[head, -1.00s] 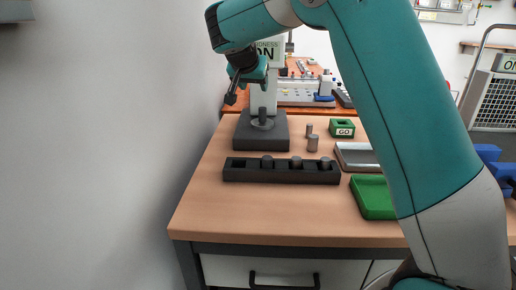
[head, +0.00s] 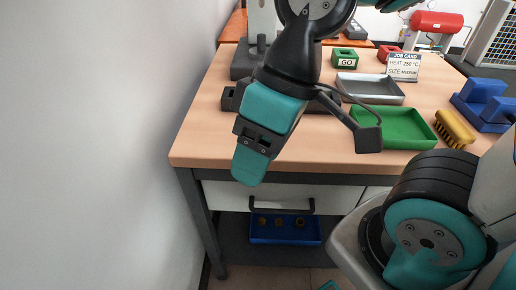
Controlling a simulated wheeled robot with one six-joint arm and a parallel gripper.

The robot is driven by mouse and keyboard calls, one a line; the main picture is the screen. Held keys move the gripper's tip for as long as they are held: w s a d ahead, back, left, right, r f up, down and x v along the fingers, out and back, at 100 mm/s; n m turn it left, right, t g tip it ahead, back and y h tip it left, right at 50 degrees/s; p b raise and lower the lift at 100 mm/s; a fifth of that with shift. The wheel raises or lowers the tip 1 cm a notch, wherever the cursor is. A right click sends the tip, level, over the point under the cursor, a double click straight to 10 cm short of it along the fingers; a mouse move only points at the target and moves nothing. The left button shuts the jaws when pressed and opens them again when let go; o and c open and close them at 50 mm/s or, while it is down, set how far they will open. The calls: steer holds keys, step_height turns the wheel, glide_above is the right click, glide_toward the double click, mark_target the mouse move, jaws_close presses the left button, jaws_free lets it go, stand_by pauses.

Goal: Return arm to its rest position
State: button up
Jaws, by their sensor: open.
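My gripper (head: 308,150) hangs in front of the workbench in the head view, with its dark wrist above it. It is open, with a teal part on the left and a dark angled finger on the right. I see nothing held in it. It overlaps the dark slotted block (head: 228,99) and the front edge of the bench (head: 200,148) in the picture. My bent arm fills the lower right.
The bench holds a grey tray (head: 372,88), green tray (head: 408,128), GO box (head: 344,58), job card (head: 403,66), yellow brush (head: 455,129) and blue fixture (head: 486,104). A blue bin (head: 285,230) sits below. A wall (head: 90,150) stands left; the floor left of my arm looks clear.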

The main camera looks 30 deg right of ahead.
steer(key=shift+w, duration=0.1)
stand_by(0.4)
step_height(320, 180, up, 10)
steer(key=p, duration=1)
steer(key=shift+r, duration=0.25)
